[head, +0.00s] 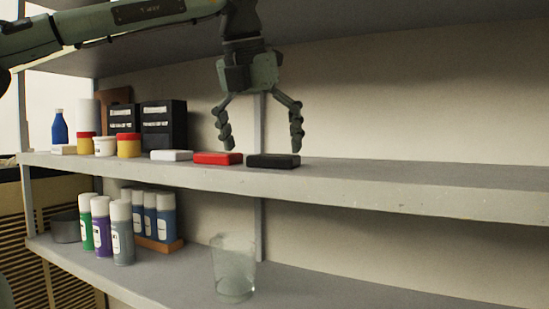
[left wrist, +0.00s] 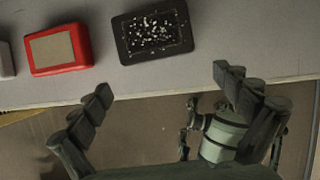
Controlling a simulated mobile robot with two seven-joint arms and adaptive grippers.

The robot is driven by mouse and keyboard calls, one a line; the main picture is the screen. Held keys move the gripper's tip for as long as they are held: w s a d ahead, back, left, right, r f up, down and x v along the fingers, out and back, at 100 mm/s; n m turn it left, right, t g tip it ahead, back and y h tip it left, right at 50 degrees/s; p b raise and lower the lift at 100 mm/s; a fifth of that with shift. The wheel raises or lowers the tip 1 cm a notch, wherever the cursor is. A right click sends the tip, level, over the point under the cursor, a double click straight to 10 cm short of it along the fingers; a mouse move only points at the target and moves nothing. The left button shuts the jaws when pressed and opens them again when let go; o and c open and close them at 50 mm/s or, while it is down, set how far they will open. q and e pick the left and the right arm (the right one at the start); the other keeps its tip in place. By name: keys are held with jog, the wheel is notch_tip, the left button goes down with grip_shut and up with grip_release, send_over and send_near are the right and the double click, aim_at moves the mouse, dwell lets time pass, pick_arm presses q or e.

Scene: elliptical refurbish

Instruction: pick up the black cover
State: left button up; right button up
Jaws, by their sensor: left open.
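The black cover (head: 273,161) is a flat, dark rectangular piece lying on the upper shelf, at the right end of a row of small flat items. In the left wrist view the black cover (left wrist: 153,33) lies near the shelf's front edge, with white specks inside a thin outline on its face. My left gripper (head: 260,143) points down above the shelf, its fingers spread apart and empty. In the left wrist view the open fingertips (left wrist: 162,82) are below the cover in the picture, apart from it.
A red piece (head: 218,158) and a white piece (head: 171,155) lie left of the cover. Jars (head: 128,145), black boxes (head: 163,125) and a blue bottle (head: 59,128) stand farther left. Spray cans (head: 122,232) and a glass (head: 233,265) are on the lower shelf (head: 300,292). The upper shelf's right side is clear.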

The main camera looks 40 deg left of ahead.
aim_at(274, 155)
pick_arm(q)
jog(key=shift+w+a, duration=0.15)
jog(key=shift+w, duration=0.2)
jog(key=w, duration=0.1)
jog(key=w+a+p, duration=0.1)
jog(key=w, duration=0.2)
jog(key=shift+w+a+f, duration=0.1)
jog(key=shift+a+f, duration=0.25)
jog(key=shift+f, duration=0.25)
jog(key=c, duration=1.3)
pick_arm(e)
notch_tip(274, 155, down, 3)
jog(key=shift+s, duration=0.15)
